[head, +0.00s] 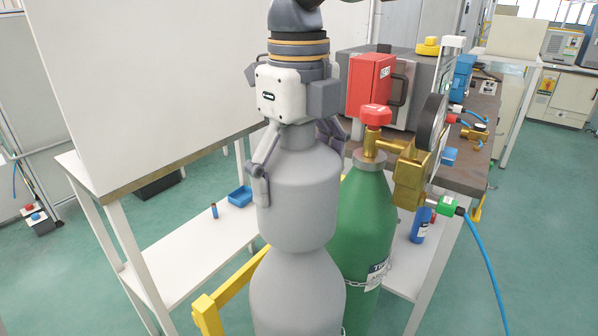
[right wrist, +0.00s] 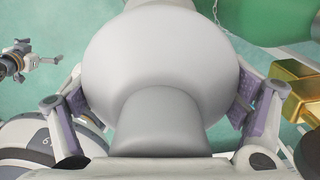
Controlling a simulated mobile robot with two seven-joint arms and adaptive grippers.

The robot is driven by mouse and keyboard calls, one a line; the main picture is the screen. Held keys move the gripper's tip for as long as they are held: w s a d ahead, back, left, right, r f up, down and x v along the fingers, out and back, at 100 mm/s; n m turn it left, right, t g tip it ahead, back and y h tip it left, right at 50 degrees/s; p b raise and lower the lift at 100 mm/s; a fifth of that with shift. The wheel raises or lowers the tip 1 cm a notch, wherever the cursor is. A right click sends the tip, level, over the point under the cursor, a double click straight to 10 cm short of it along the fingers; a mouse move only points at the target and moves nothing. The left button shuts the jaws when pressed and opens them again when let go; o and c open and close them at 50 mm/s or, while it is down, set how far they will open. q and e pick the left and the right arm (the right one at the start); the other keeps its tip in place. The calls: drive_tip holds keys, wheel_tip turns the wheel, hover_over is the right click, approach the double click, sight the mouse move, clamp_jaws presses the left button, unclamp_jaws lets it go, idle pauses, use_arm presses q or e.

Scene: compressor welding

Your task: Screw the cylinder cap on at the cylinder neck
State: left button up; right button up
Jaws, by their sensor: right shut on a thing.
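The grey cylinder cap (head: 305,205) stands upright above the grey cylinder (head: 298,295), in line with it. A narrow waist lies between them; I cannot tell whether the threads are engaged. My right gripper (head: 296,160) comes down from above and is shut on the cap, one finger at its left and one at its right rear. In the right wrist view, the fingers flank the grey rounded cap (right wrist: 160,65). A small gripper at the left edge there (right wrist: 18,63) looks like my left one; its jaw state is unclear.
A green gas cylinder (head: 365,235) with a brass regulator (head: 411,172) and blue hose stands close on the right. A yellow rail (head: 232,290) runs at the left. A white-shelved table (head: 190,250) stands behind, with a red box (head: 371,84) on the bench.

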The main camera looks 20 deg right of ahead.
drive_tip(key=m, duration=0.2)
drive_tip(key=shift+r+m, duration=0.15)
drive_tip(key=shift+m, duration=1.35)
drive_tip(key=m, duration=0.3)
drive_tip(key=shift+a, duration=0.1)
drive_tip(key=m, duration=0.7)
drive_tip(key=shift+w+m, duration=0.1)
drive_tip(key=shift+m, duration=0.2)
drive_tip(key=o, duration=1.6)
drive_tip(key=shift+f, duration=0.2)
drive_tip(key=shift+o, duration=0.2)
drive_tip(key=shift+a, duration=0.1)
wheel_tip(320, 180, up, 12)
drive_tip(key=shift+r, duration=0.1)
